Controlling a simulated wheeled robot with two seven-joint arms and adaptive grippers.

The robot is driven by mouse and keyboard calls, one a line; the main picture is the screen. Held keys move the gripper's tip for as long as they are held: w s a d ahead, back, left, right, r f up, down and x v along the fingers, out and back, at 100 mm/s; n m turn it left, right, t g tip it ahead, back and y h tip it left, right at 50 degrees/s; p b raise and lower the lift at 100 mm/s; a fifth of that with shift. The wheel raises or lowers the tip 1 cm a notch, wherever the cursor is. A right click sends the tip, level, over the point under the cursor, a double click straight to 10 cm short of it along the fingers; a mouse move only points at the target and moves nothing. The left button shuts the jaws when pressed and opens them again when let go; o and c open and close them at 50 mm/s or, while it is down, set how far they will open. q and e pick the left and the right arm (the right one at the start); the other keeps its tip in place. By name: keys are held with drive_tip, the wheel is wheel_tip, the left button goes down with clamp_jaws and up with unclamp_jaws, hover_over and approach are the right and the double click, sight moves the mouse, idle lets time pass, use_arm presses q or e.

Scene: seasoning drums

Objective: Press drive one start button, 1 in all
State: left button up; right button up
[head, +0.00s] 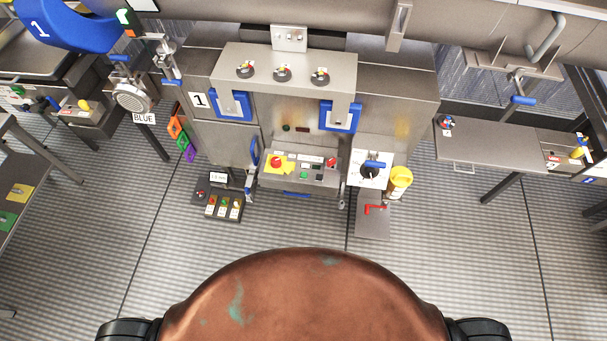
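A sloped control panel (270,181) sits low on the front of the grey machine marked 1, in the middle of the head view. It carries a red mushroom button (277,161) on a yellow plate at its left. Neither of my grippers shows, and nothing is seen touching the panel.
A small button box (223,207) stands left of the panel. Right of it are a white plate with a rotary switch (370,171), a yellow-lidded container (400,177) and a red-handled valve (374,209). A grey table (490,143) stands farther right. The floor in front is clear.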

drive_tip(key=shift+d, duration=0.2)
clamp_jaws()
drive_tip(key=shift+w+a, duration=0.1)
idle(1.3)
